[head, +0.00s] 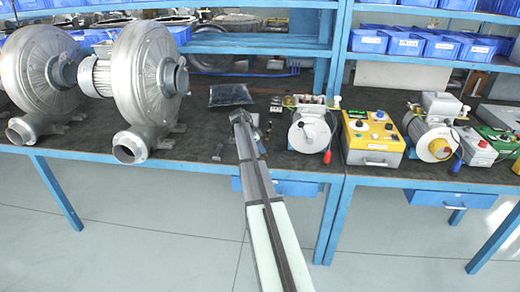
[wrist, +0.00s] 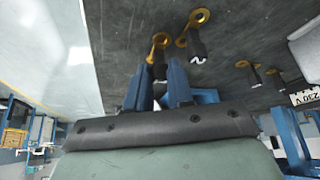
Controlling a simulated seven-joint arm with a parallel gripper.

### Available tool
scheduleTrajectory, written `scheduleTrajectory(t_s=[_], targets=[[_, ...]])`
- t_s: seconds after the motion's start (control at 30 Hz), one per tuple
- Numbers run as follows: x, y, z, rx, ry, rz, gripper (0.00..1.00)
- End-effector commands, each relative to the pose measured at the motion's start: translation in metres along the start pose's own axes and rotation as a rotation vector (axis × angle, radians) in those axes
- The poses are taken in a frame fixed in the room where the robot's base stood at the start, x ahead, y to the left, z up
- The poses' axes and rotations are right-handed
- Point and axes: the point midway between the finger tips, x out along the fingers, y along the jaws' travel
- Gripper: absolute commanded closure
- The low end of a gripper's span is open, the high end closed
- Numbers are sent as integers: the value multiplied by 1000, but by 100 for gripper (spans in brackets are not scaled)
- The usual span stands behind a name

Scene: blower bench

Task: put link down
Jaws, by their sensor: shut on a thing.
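My gripper (wrist: 158,75) is low over the dark bench top, its two blue fingers close together. Between the fingertips is a small dark piece with a brass-coloured ring end (wrist: 159,42); I take it to be the link, and the fingers hide part of it. I cannot tell whether it touches the bench. In the head view my gripper (head: 241,118) is near the bench's front middle, and the arm hides what it holds.
Similar brass-ringed dark pieces (wrist: 197,45) lie close by in the wrist view. The dark bench (head: 190,140) carries two grey blowers (head: 135,70) left, a dark bag (head: 230,95) behind, and a motor unit (head: 310,130) and yellow control box (head: 368,138) right.

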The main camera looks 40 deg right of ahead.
Motion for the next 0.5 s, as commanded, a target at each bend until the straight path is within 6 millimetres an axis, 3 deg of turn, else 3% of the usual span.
scheduleTrajectory(t_s=[0.5], targets=[[8, 0, 4, 0, 0, -1, 100]])
